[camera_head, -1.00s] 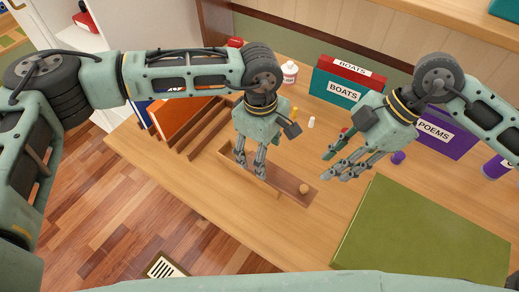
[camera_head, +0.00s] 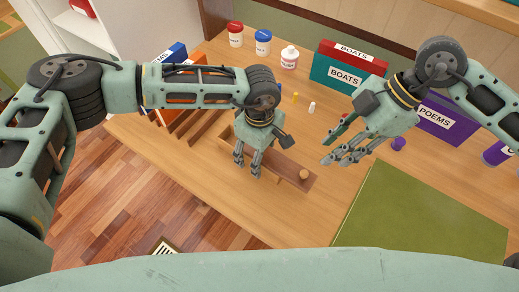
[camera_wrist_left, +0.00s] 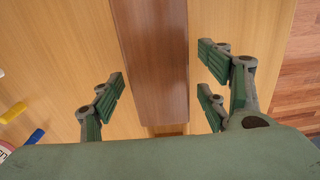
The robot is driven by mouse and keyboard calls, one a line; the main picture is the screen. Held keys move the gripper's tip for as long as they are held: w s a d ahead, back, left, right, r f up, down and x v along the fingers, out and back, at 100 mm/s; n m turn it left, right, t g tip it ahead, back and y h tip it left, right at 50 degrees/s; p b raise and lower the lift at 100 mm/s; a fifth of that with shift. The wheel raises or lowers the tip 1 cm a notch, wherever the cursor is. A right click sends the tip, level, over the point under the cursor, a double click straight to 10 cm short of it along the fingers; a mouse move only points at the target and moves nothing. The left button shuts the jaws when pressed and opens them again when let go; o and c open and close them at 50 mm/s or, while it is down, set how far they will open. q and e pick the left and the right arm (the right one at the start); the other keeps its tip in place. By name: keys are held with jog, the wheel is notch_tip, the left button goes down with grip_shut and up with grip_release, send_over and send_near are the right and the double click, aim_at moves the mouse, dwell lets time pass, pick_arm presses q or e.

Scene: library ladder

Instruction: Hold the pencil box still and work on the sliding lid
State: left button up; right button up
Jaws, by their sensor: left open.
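The pencil box (camera_head: 284,176) is a long, narrow brown wooden box lying slantwise on the desk.
A green mat or large book (camera_head: 420,215) lies at the right. Boxes labelled BOATS (camera_head: 346,75) and POEMS (camera_head: 445,125) stand behind, with several jars (camera_head: 263,42) at the back. Wooden dividers (camera_head: 200,125) stand left of the box. The desk in front is clear.

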pick_arm(q)
jog(key=c, duration=1.4)
pick_arm(e)
jog(key=shift+c, duration=0.2)
jog(key=c, duration=0.6)
jog(key=shift+s+f, duration=0.1)
jog(key=shift+f, duration=0.05)
grip_shut()
jog(key=s+d+f+n+y, duration=0.2)
jog(key=d+n+y, duration=0.1)
jog(key=n, duration=0.1)
jog(key=s+d+f+n+y, duration=0.2)
jog(key=s+d+n+y, duration=0.1)
jog(key=n+y, duration=0.1)
jog(key=s+d+f+n+t+y, duration=0.1)
jog(key=s+d+f+n+y, duration=0.1)
jog(key=n, duration=0.3)
jog(key=shift+s+d+f+n+y, duration=0.1)
jog(key=shift+s+d+n+y, duration=0.1)
jog(key=shift+d+y, duration=0.2)
jog(key=shift+s+d+n+y, duration=0.15)
jog(key=shift+d+y, duration=0.15)
jog(key=shift+d, duration=0.2)
jog(key=shift+s+d+f+t, duration=0.1)
jog(key=shift+s+d+t, duration=0.1)
jog(key=shift+d+t, duration=0.15)
jog(key=w+a+f, duration=0.2)
jog(key=w+a, duration=0.1)
jog(key=a, duration=0.9)
jog(key=shift+a, duration=0.2)
